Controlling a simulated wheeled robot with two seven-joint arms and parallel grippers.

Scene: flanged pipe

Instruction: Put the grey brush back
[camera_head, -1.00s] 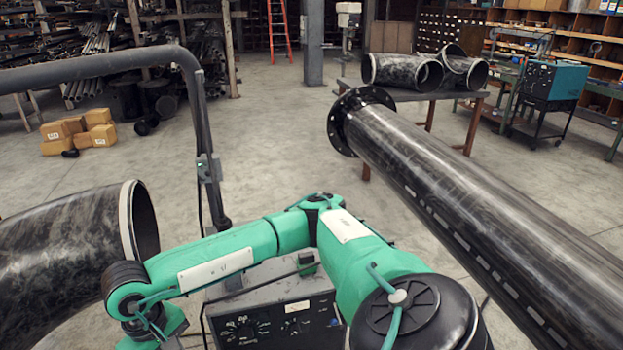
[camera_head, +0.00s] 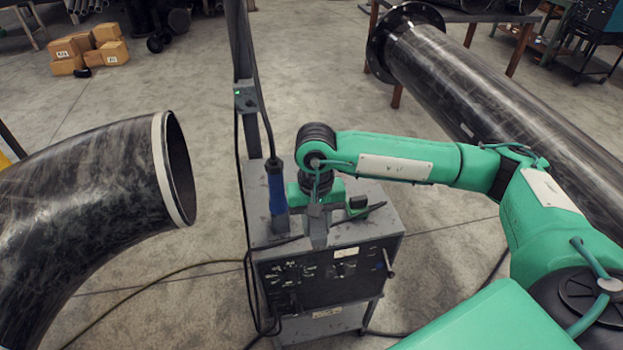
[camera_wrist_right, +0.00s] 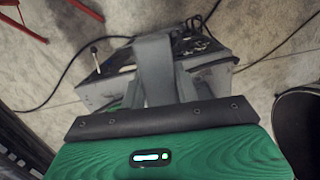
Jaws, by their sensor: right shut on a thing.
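My right gripper (camera_head: 317,208) is over the top of the grey machine (camera_head: 370,217), pointing down. It is shut on a grey piece, which I take to be the grey brush (camera_head: 318,232). In the right wrist view the grey brush (camera_wrist_right: 155,62) shows as a broad grey block between the two fingers, with the machine beneath it. Its lower end is close to the machine's top and front edge; I cannot tell whether it touches. My left gripper is not in view.
A blue-handled tool (camera_head: 276,186) stands upright left of my gripper. A green item with a dark handle (camera_head: 358,206) lies right of it on the machine. A black pipe elbow (camera_head: 95,185) is at left, a long flanged pipe (camera_head: 480,95) at right. Cables cross the floor.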

